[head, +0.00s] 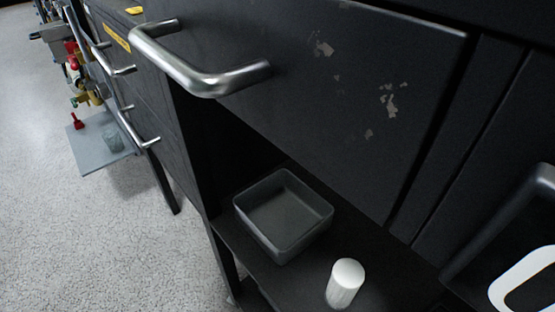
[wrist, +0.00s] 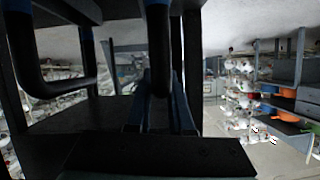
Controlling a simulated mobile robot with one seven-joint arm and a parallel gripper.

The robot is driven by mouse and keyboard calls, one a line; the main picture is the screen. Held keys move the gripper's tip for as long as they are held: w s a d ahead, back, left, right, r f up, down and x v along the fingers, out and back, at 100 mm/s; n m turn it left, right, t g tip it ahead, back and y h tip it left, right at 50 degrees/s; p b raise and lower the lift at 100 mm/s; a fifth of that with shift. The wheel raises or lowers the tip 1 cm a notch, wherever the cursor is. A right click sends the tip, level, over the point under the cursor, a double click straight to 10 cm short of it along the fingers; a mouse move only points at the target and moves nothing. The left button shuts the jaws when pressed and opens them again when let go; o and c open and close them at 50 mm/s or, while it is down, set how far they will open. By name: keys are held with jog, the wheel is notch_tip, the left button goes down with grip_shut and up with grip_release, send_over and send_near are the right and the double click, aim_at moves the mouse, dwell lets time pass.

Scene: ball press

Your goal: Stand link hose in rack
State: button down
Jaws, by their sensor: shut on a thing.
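In the wrist view my gripper (wrist: 161,98) reaches up from the bottom edge, its fingers shut on a dark tube with a blue band at its top, which looks like the link hose (wrist: 158,45). A thick dark U-shaped tube with blue bands (wrist: 50,90) hangs at the left of the same view. I cannot tell whether it is part of the same hose. The hose's far end is cut off. I cannot make out the rack surely in either view. My gripper is not in the head view.
In the head view, dark drawers with metal handles (head: 195,80) stand above an open shelf. The shelf holds a square dark tray (head: 285,252) and a white cylinder (head: 345,283). A grey plate (head: 95,152) sticks out far left. Stocked shelves (wrist: 245,95) fill the wrist view's right side.

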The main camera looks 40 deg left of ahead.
jog(key=c, duration=0.7)
grip_release()
jog(key=p+v, duration=0.4)
jog(key=v, duration=0.9)
jog(key=shift+s, duration=0.15)
